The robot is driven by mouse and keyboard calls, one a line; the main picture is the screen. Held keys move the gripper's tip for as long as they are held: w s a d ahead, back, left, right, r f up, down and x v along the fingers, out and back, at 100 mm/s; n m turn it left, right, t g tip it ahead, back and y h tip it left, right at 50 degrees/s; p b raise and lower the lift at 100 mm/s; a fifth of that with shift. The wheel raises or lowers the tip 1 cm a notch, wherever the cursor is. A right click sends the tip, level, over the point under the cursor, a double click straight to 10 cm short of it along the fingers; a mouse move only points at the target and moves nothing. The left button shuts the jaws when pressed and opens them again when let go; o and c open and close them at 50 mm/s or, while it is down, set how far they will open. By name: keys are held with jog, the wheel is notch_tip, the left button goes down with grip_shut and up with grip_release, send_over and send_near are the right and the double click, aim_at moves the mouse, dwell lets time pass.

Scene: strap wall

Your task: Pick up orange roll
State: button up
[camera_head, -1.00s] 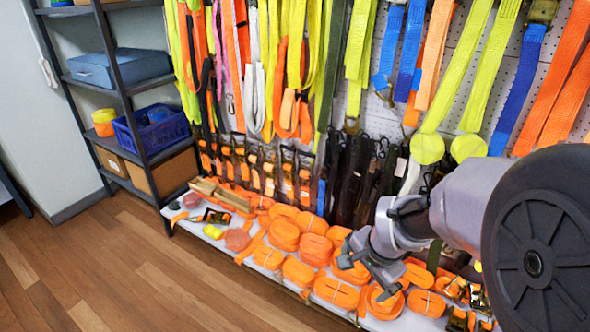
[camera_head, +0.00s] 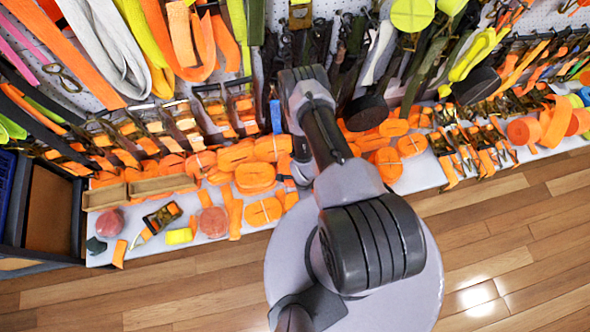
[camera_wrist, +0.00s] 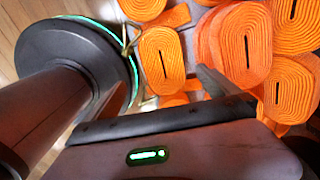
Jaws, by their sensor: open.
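Several flat orange strap rolls lie on the white low shelf (camera_head: 215,247) in the head view, among them one orange roll (camera_head: 255,177) and another at the front edge (camera_head: 263,212). My gripper (camera_head: 300,172) is low among the rolls there, mostly hidden by my arm. In the wrist view my gripper (camera_wrist: 178,88) is open and empty. One orange roll (camera_wrist: 160,58) lies just ahead of it, and a larger orange roll (camera_wrist: 236,45) lies beside the right finger. More rolls (camera_wrist: 293,88) crowd the right side. I cannot tell whether a finger touches a roll.
Straps and ratchets hang on the wall (camera_head: 185,45) close behind the shelf. Ratchet straps (camera_head: 470,145) lie to the right. The wood floor (camera_head: 510,235) in front is clear.

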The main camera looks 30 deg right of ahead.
notch_tip(320, 180, down, 8)
jog(key=b, duration=0.3)
jog(key=shift+s+d+f, duration=0.1)
jog(key=shift+d+f, duration=0.05)
jog(key=shift+f, duration=0.05)
jog(key=f+b, duration=0.2)
jog(key=f, duration=0.1)
jog(key=f+b, duration=0.1)
jog(key=f, duration=0.1)
jog(key=shift+w+d+f+b, duration=0.2)
jog(key=shift+d+b, duration=0.2)
jog(key=shift+r, duration=0.2)
jog(key=shift+c, duration=0.7)
jog(key=c, duration=1.8)
